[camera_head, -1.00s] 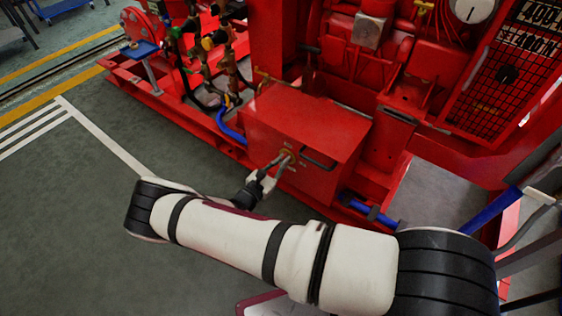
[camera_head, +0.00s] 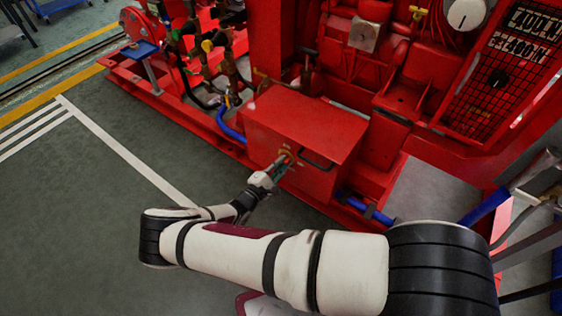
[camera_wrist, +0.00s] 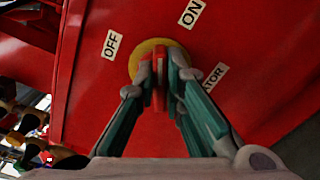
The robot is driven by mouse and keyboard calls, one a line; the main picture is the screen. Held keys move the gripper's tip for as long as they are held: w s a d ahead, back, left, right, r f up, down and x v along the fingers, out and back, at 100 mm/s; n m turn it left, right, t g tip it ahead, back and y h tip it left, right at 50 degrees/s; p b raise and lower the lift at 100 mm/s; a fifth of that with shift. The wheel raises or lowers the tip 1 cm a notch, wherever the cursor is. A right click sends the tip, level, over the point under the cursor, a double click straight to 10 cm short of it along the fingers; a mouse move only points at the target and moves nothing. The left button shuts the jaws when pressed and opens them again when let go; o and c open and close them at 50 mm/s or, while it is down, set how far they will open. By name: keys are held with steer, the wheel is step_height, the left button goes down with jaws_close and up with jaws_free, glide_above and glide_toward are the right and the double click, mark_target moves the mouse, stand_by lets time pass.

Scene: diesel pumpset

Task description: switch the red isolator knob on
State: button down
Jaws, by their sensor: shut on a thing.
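The red isolator knob (camera_wrist: 159,82) shows in the wrist view as a narrow upright bar on a round yellow plate (camera_wrist: 149,47). An OFF label (camera_wrist: 111,44) is at its upper left and an ON label (camera_wrist: 191,13) at its upper right. My gripper (camera_wrist: 161,72) is shut on the knob, one finger on each side. The fingers hide much of the knob and plate. In the head view my gripper (camera_head: 280,164) reaches the front face of the red box (camera_head: 300,125); the knob is mostly hidden there.
A dark handle (camera_head: 317,159) is on the box face just right of my gripper. Blue pipes run beside the box, at its left (camera_head: 229,128) and lower right (camera_head: 362,208). The red engine stands behind. The grey floor (camera_head: 90,220) at left is clear.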

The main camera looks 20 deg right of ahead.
steer(key=m+p, duration=0.1)
steer(key=m, duration=0.4)
steer(key=shift+s+f, duration=0.1)
steer(key=shift+f, duration=0.05)
steer(key=shift+m, duration=0.3)
stand_by(0.3)
steer(key=c, duration=1.7)
jaws_free()
steer(key=v, duration=1.2)
